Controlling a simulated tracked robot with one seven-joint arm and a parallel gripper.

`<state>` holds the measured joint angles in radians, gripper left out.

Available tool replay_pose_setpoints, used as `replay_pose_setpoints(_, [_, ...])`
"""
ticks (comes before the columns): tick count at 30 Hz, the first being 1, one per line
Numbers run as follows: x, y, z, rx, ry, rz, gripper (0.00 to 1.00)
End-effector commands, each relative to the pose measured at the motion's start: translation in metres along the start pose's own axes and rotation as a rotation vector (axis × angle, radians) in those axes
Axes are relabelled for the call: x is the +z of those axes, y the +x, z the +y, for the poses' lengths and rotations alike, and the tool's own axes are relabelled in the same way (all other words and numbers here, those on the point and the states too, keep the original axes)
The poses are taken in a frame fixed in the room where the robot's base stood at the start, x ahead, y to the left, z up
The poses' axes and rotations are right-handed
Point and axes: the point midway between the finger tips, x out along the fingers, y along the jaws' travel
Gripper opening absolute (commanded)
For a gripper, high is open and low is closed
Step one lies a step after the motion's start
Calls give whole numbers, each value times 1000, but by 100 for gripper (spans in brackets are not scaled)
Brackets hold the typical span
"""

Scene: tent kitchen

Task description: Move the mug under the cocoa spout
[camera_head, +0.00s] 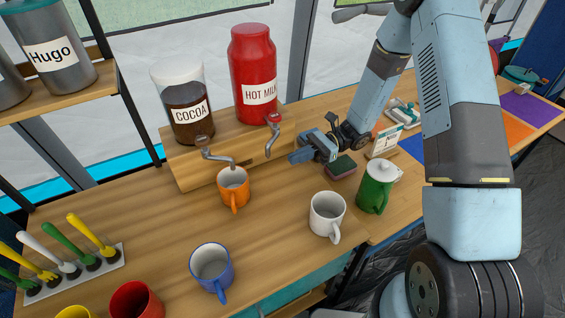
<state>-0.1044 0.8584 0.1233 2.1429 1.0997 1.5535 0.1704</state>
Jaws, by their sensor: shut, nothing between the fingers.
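The cocoa dispenser (187,104) is a clear jar labelled COCOA on a wooden stand, with a metal spout (216,153) at the stand's front. An orange mug (233,187) stands upright below and slightly right of that spout.
A red HOT MILK dispenser (254,72) with its own spout (272,136) stands close left of my gripper. A rack of spoons (75,268) stands left. The table's middle is clear.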

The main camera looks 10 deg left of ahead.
Motion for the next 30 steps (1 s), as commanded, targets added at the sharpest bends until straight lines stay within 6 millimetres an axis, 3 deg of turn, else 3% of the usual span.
replay_pose_setpoints(6, [0, -15, 0, -1, 0, 1, 0])
replay_pose_setpoints(20, [5, -18, 2, 7, -11, 16, 0])
replay_pose_setpoints(30, [58, -32, 25, 99, -154, 220, 0])
